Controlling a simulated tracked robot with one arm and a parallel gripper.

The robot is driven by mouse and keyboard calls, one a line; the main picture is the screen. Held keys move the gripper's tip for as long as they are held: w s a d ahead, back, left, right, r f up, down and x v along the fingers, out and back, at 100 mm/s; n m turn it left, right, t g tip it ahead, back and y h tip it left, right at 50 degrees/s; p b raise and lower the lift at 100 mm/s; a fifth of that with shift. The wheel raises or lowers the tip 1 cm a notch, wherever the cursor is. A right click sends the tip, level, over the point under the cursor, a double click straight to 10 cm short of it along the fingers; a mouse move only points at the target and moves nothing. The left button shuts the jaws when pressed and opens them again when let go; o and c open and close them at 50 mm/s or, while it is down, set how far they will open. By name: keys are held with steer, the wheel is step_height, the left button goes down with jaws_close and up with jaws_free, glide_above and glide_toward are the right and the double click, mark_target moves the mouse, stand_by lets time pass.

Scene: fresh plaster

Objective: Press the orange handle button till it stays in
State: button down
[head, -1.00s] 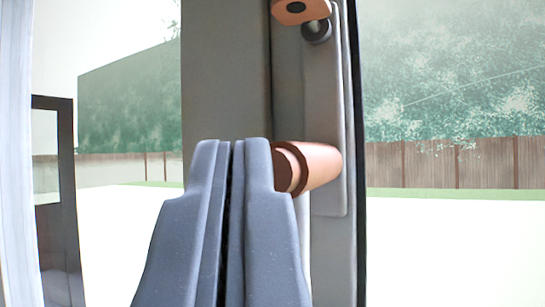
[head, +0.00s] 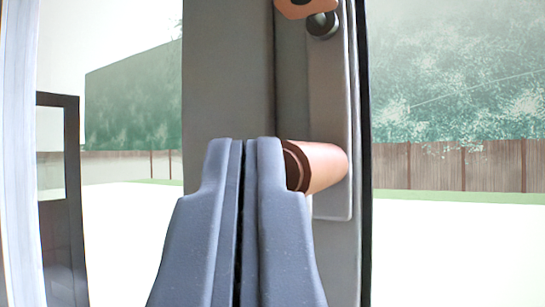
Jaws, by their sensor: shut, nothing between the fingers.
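The orange handle button (head: 322,166) is a short cylinder that sticks out from a grey plate on the door frame. Its near end has a darker ring, and my gripper's right finger hides part of that end. My gripper (head: 245,145) is shut and empty, with its tips directly left of the button's near end in the picture. I cannot tell whether the tips touch the button. How far the button is pushed in is also hidden.
The grey plate (head: 332,110) is on a grey upright frame (head: 228,70). A second orange part (head: 306,8) and a dark round knob (head: 322,25) are above. A dark door-like frame (head: 62,200) stands at left. A fence and hedge are beyond.

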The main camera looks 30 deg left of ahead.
steer(key=shift+s+b, duration=0.3)
steer(key=shift+s, duration=0.6)
steer(key=s+b, duration=0.1)
steer(key=s, duration=0.4)
stand_by(0.4)
steer(key=shift+h, duration=0.3)
